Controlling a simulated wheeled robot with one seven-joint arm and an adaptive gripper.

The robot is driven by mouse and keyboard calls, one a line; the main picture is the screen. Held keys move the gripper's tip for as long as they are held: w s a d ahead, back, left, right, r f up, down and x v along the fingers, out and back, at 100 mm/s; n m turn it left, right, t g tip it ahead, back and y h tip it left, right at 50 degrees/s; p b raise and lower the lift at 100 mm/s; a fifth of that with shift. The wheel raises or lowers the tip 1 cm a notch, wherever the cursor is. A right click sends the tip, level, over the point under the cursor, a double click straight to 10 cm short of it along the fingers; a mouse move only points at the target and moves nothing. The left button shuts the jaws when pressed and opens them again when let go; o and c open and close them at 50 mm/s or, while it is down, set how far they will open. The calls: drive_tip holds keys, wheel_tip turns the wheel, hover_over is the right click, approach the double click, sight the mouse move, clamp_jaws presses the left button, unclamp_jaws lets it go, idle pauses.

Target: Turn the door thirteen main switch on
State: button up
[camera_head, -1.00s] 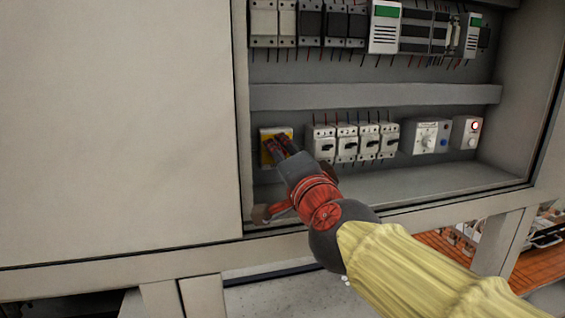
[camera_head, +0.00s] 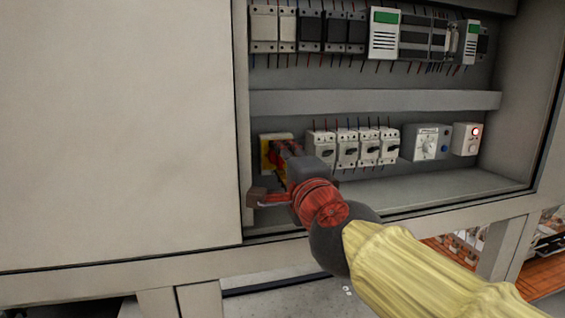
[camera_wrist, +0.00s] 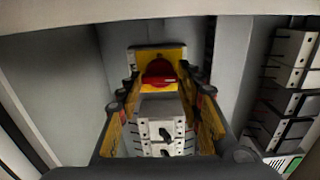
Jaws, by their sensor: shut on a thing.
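The main switch has a yellow plate (camera_head: 265,150) at the left end of the lower row inside the open cabinet. In the wrist view, its red knob (camera_wrist: 159,72) sits on the yellow plate (camera_wrist: 175,52) between my fingertips. My gripper (camera_head: 279,149) reaches in from the lower right and is shut on the red knob; it also shows in the wrist view (camera_wrist: 161,80). My fingers hide most of the knob in the head view. I cannot tell the knob's on or off position.
Several white breakers (camera_head: 347,148) stand just right of the switch. A dial box (camera_head: 426,143) and a box with a lit red lamp (camera_head: 466,139) are farther right. A blank panel (camera_head: 120,130) is left of the opening, and a sill (camera_head: 430,186) runs below.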

drive_tip(key=o, duration=1.2)
drive_tip(key=shift+c, duration=0.2)
drive_tip(key=shift+s, duration=0.1)
drive_tip(key=v, duration=1.2)
